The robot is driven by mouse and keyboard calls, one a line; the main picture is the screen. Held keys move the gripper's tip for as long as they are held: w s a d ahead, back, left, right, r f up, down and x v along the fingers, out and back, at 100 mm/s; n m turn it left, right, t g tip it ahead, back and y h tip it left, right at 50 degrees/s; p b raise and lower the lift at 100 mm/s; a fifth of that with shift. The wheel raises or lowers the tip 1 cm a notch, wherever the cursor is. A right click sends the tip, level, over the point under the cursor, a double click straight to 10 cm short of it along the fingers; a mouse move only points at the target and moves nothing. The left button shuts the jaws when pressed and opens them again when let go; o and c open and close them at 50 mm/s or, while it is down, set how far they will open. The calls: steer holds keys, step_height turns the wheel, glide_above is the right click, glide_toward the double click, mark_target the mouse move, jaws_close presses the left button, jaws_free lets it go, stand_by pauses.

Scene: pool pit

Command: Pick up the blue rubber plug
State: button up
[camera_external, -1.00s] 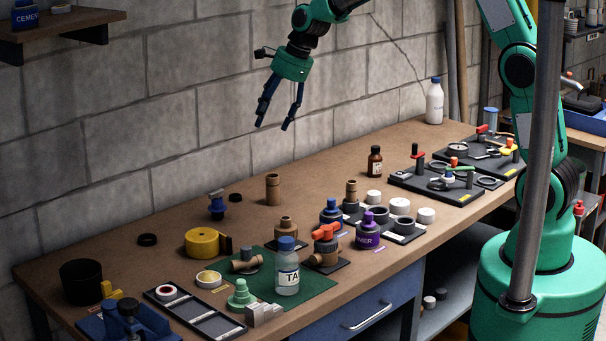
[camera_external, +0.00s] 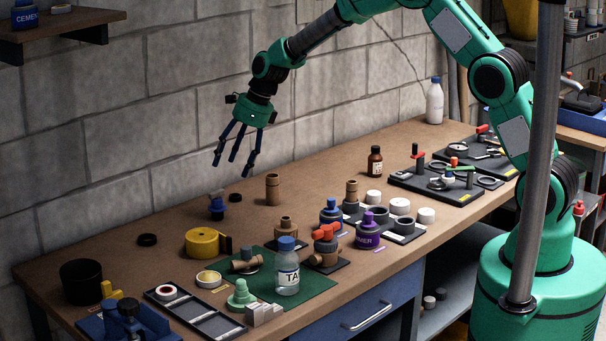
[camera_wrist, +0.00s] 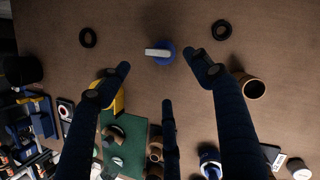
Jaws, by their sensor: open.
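The blue rubber plug (camera_external: 217,207) stands on the brown bench near the wall, with a grey bar-like handle on top. In the wrist view the plug (camera_wrist: 165,53) shows near the top centre as a blue round body under a pale handle. My gripper (camera_external: 236,160) is above the bench, up and slightly right of the plug, fingers pointing down. Its blue fingers are spread and empty. In the wrist view the fingers (camera_wrist: 160,90) reach up from the bottom, and the plug lies just past the tips, not between them.
Two black rings (camera_wrist: 88,37) (camera_wrist: 221,29) lie on either side of the plug. A brown cylinder (camera_external: 272,189) stands to its right. A yellow tape roll (camera_external: 203,243) lies in front. The bench around the plug is otherwise bare, with the block wall (camera_external: 110,130) behind.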

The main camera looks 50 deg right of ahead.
mark_target(221, 193)
steer(key=shift+b+x, duration=0.85)
steer(key=shift+x, duration=3.45)
steer(key=shift+d+b+x, duration=0.1)
steer(key=shift+b+x, duration=0.35)
steer(key=shift+x, duration=0.85)
steer(key=shift+d+b+x, duration=0.15)
steer(key=shift+b+x, duration=0.25)
steer(key=shift+x, duration=0.85)
steer(key=shift+f, duration=0.1)
steer(key=c, duration=1.2)
